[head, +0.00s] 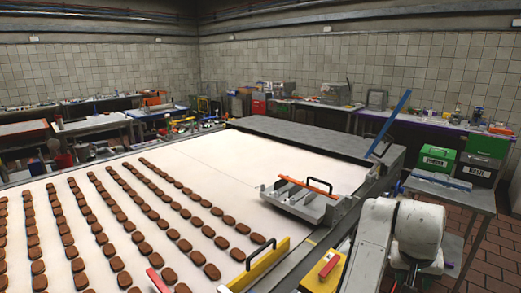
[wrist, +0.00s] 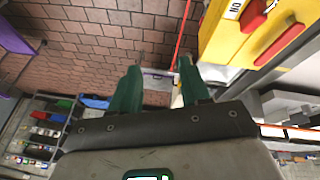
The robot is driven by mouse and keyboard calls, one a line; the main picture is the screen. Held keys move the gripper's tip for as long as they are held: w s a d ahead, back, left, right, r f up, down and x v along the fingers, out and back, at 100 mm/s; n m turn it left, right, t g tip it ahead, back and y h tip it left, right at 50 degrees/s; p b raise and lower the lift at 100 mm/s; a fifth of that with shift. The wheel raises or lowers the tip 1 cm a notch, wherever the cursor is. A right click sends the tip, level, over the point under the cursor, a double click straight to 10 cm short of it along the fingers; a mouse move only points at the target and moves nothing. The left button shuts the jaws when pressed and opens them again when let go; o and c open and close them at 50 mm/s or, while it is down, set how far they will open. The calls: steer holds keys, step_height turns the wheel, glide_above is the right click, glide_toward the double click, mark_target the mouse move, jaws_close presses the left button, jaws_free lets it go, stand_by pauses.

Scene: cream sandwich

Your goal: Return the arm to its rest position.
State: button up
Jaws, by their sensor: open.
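My arm (head: 400,235) shows in the head view as pale links at the lower right, beside the conveyor's near right edge. My gripper is not clearly seen there. In the wrist view my gripper (wrist: 160,88) has two green fingers spread apart. The gripper is open and empty.
A yellow switch box (wrist: 245,30) with a red switch lies right of the fingers. The conveyor (head: 230,160) carries rows of brown biscuits. A yellow guard (head: 262,265), a metal tray (head: 300,200) and a bin table (head: 450,195) stand nearby. Tiled floor (head: 490,260) is open at right.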

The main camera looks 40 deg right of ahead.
steer(key=w+a+f+n+t, duration=0.2)
steer(key=w+a+f+n, duration=0.3)
steer(key=a+f+n, duration=0.5)
steer(key=s+a+f+n+y, duration=0.1)
steer(key=s+a+f+y, duration=0.1)
steer(key=a+f, duration=0.3)
steer(key=s+a+f+n+y+b, duration=0.1)
steer(key=s+a+f, duration=0.4)
steer(key=a, duration=0.9)
steer(key=shift+a+f+n+y, duration=0.25)
steer(key=shift+f+n+y, duration=0.25)
steer(key=shift+f+y, duration=0.25)
steer(key=shift+o, duration=0.5)
steer(key=shift+f+b, duration=0.2)
steer(key=shift+b, duration=0.15)
steer(key=shift+r, duration=0.1)
